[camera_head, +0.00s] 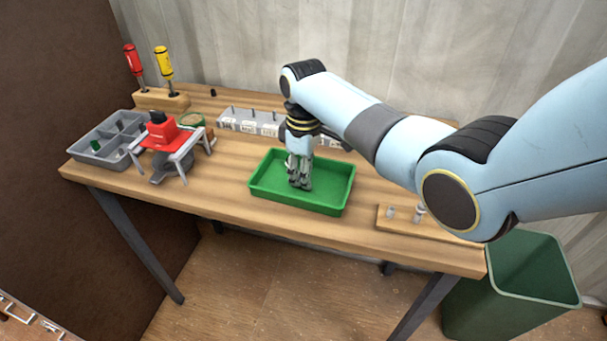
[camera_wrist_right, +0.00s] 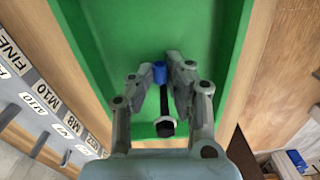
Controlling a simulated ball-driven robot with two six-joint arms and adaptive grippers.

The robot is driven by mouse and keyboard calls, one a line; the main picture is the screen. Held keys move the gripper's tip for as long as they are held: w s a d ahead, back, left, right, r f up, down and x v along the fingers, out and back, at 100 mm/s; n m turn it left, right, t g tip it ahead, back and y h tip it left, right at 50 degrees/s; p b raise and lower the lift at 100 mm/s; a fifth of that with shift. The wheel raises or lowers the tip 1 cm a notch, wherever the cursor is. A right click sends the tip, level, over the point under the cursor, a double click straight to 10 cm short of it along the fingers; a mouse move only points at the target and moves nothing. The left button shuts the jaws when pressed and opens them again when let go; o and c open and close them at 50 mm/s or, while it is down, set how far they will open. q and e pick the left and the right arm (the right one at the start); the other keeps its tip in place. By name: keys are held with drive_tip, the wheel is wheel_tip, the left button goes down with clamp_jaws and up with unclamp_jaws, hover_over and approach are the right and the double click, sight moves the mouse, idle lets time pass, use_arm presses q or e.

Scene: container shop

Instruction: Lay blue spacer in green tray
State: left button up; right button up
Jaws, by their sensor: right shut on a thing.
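The green tray (camera_head: 330,184) lies on the workbench, and its green floor also shows in the right wrist view (camera_wrist_right: 150,25). My right gripper (camera_head: 300,186) points down inside the tray's outline. In the wrist view, its fingertips (camera_wrist_right: 161,70) are closed on the small blue spacer (camera_wrist_right: 160,73). A black bolt (camera_wrist_right: 164,100) runs from the spacer toward the wrist, with a dark head and a pale washer at its near end. In the head view the fingers hide the spacer. I cannot tell whether it touches the tray floor. My left gripper is not in view.
A labelled grey rack (camera_head: 250,122) stands behind the tray. A red fixture (camera_head: 163,130), a grey compartment box (camera_head: 100,150) and two screwdrivers in a wooden block (camera_head: 165,102) are at left. A wooden peg block (camera_head: 400,222) is at right. A green bin (camera_head: 510,290) stands on the floor.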

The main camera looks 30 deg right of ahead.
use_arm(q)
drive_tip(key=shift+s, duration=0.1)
use_arm(e)
drive_tip(key=shift+s, duration=0.1)
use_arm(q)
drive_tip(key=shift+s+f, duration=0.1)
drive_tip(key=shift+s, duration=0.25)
use_arm(e)
drive_tip(key=o, duration=0.6)
drive_tip(key=shift+o, duration=0.2)
drive_tip(key=shift+r, duration=0.35)
wheel_tip(320, 180, up, 12)
drive_tip(key=shift+f, duration=0.25)
drive_tip(key=shift+f, duration=0.1)
